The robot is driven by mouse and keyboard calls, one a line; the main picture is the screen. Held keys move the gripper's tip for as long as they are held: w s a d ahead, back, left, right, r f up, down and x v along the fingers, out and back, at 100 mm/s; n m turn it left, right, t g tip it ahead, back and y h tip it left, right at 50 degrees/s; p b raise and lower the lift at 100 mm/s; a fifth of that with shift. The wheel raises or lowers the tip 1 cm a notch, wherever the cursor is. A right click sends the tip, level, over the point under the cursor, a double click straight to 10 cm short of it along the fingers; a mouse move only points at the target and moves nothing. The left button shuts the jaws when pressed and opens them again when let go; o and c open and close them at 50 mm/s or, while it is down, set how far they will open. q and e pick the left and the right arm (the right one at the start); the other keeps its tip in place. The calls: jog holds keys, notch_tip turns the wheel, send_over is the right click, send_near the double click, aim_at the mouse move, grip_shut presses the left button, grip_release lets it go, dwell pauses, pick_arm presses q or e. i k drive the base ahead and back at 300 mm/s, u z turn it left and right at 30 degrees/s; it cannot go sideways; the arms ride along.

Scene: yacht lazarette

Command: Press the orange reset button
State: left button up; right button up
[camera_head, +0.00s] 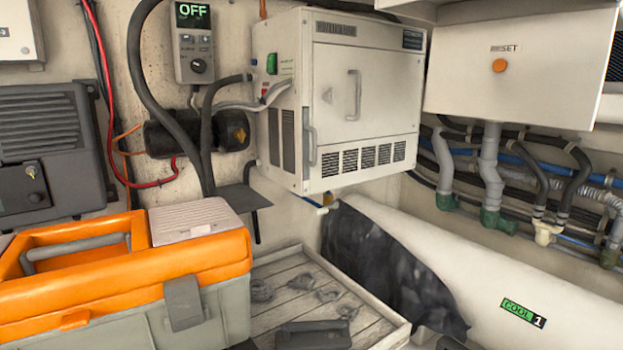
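The orange reset button (499,65) is a small round knob on the front of a white box (520,85) at the upper right. The word RESET is printed just above it, partly worn. Nothing touches the button, and its face is unobstructed. Neither of my grippers shows in the head view.
A white cabinet unit (340,105) with a handle hangs left of the box. A display (193,42) reads OFF. Pipes and hoses (490,170) run below the box. An orange and grey toolbox (125,265) and a slatted tray (290,290) fill the lower left. A white cylinder (480,270) reads COOL 1.

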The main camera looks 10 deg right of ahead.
aim_at(500, 65)
jog(key=z, duration=0.35)
jog(key=k, duration=0.3)
jog(key=z, duration=1)
jog(key=i, duration=0.35)
jog(key=u, duration=0.3)
